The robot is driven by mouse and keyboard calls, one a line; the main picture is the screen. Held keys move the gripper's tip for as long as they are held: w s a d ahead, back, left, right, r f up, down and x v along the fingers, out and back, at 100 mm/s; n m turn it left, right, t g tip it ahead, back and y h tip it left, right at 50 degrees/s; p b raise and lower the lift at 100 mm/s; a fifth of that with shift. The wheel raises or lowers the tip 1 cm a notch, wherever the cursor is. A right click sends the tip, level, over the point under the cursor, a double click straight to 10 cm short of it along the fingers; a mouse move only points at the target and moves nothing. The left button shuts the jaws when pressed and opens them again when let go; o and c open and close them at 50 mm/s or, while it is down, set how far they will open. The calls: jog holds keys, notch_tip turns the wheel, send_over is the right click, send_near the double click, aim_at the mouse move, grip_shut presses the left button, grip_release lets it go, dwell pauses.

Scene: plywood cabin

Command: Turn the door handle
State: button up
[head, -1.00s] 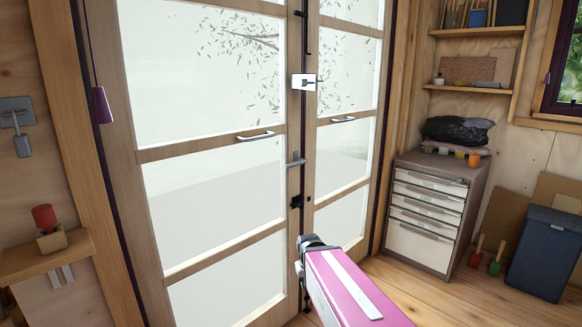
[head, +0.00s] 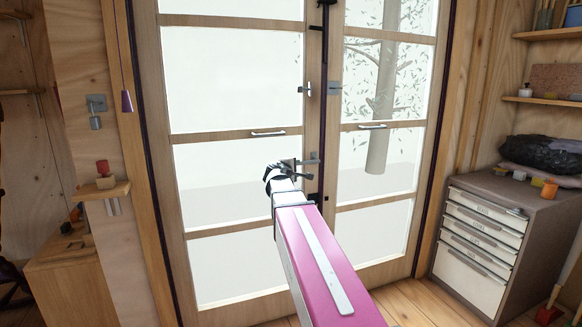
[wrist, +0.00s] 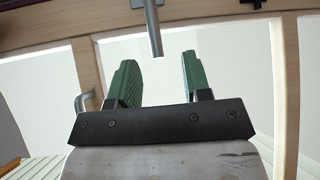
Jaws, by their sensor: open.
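The grey lever door handle (head: 311,161) sits on the meeting stile of the glazed wooden double door (head: 234,134). My gripper (head: 292,171) is right at the handle in the head view and hides part of it. In the wrist view my gripper (wrist: 162,80) shows two green-padded fingers standing apart with nothing clamped. A grey bar, which looks like the lever handle (wrist: 152,28), comes down from the top edge and ends near the gap between the fingertips. I cannot tell whether it touches either finger.
Pull bars (head: 268,133) (head: 372,126) are fixed to both door leaves, and a latch (head: 305,89) sits above the lever. A drawer cabinet (head: 486,232) stands at the right. A small shelf (head: 102,190) juts from the left wall.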

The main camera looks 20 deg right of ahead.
aim_at(302, 164)
jog(key=x, duration=0.7)
jog(key=r+x, duration=0.1)
jog(key=x, duration=0.2)
jog(key=shift+w+a, duration=0.15)
jog(key=shift+w, duration=0.35)
jog(key=shift+f, duration=0.1)
grip_shut()
